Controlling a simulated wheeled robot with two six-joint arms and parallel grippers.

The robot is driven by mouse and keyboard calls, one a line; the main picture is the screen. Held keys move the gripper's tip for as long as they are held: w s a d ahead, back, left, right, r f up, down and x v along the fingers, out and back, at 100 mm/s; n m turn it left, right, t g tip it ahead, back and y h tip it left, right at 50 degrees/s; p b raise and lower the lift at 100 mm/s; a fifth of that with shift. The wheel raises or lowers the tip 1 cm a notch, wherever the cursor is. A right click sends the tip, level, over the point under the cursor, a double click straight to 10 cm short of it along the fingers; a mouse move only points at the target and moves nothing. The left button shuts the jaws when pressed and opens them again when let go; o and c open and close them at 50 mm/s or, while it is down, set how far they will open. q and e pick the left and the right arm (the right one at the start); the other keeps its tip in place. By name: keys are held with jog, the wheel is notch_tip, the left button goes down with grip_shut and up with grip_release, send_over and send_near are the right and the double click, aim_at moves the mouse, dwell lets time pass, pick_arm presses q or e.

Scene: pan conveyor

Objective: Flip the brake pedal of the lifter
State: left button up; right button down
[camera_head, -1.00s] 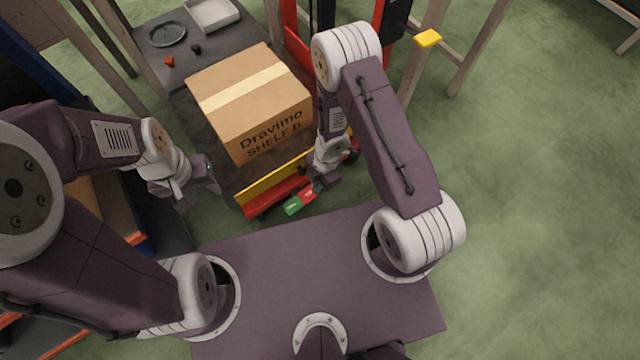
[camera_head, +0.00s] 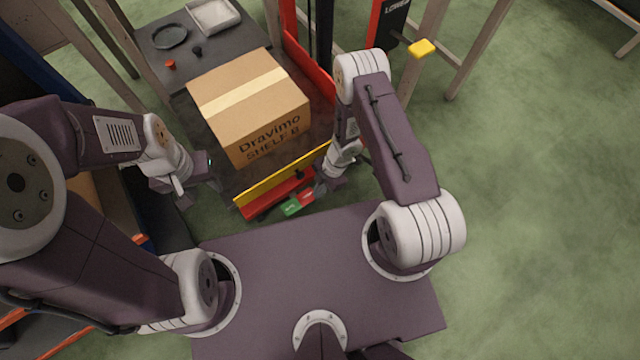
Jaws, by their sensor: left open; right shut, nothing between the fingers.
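The lifter's brake pedal, with a green half (camera_head: 290,208) and a red half (camera_head: 307,196), sits low at the front of the lifter, below its yellow bar (camera_head: 280,178). My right gripper (camera_head: 322,190) is shut and empty, just right of the red half. I cannot tell whether it touches the pedal. My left gripper (camera_head: 208,182) is open and empty, left of the yellow bar and well away from the pedal. The pedal's exact tilt is too small to tell.
A cardboard box (camera_head: 250,100) marked "Dravimo SHELF B" sits on the lifter, behind the yellow bar. A dark table (camera_head: 185,68) with a white tray (camera_head: 213,15) and a round dish stands behind. Green floor is free at the right.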

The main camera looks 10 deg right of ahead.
pick_arm(q)
jog(key=shift+d+r, duration=0.1)
jog(key=shift+r, duration=0.35)
pick_arm(e)
jog(key=shift+w+d+f, duration=0.1)
jog(key=shift+d+f, duration=0.1)
jog(key=shift+f, duration=0.3)
jog(key=shift+d+f, duration=0.2)
jog(key=shift+f, duration=0.25)
pick_arm(q)
notch_tip(320, 180, up, 5)
jog(key=p, duration=0.5)
jog(key=shift+r, duration=0.2)
pick_arm(e)
jog(key=v, duration=0.9)
jog(key=shift+d, duration=0.15)
